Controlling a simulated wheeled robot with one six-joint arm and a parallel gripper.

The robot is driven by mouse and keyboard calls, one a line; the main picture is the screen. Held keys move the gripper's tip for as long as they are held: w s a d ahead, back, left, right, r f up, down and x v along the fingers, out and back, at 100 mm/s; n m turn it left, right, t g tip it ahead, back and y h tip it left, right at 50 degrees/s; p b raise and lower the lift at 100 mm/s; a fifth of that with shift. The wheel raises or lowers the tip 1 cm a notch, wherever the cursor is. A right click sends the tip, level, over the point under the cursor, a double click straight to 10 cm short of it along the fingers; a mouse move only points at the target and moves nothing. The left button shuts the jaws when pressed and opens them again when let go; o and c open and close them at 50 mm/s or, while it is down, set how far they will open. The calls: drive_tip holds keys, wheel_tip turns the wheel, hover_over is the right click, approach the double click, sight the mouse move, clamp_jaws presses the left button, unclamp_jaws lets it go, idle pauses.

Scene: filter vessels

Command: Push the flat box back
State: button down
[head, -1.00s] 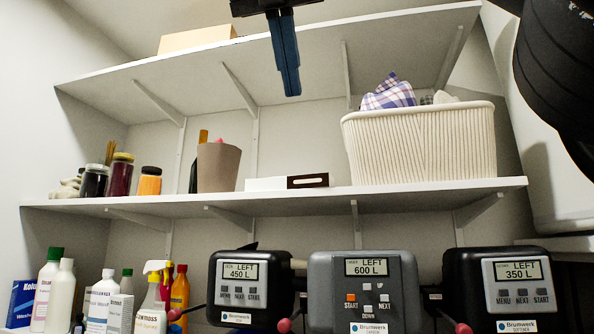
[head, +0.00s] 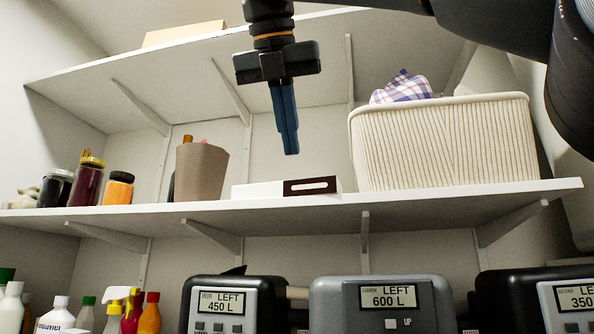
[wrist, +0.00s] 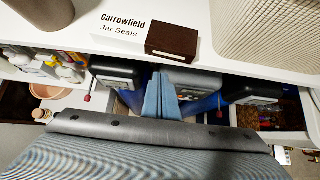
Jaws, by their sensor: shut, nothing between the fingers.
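The flat box (head: 284,189) lies on the middle shelf between a brown-grey bin and a ribbed basket. It is white with a dark brown end that has a pale slot. In the wrist view the flat box (wrist: 145,34) reads "Garrowfield Jar Seals", and its brown end lies close to the shelf's front edge. My gripper (head: 291,152) points down with its blue fingers shut and empty. In the head view the fingertips show just above the box. In the wrist view my gripper (wrist: 161,80) is on the near side of the shelf edge, apart from the box.
The bin (head: 200,172) stands left of the box and the ribbed basket (head: 445,145) with cloth stands right. Several jars (head: 87,182) stand farther left. The upper shelf (head: 200,62) hangs above. Controllers with screens (head: 383,303) sit below the middle shelf (head: 330,205).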

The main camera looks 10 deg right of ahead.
sight(301, 185)
drive_tip(key=shift+w+d+f+p, duration=0.25)
drive_tip(key=shift+w+d+f, duration=0.15)
drive_tip(key=shift+w, duration=0.6)
drive_tip(key=shift+w+d+f+p, duration=0.25)
drive_tip(key=shift+w+d+f, duration=0.15)
drive_tip(key=shift+w, duration=0.6)
drive_tip(key=shift+w+d+f+p, duration=0.3)
drive_tip(key=shift+w+f, duration=0.15)
drive_tip(key=shift+w, duration=0.55)
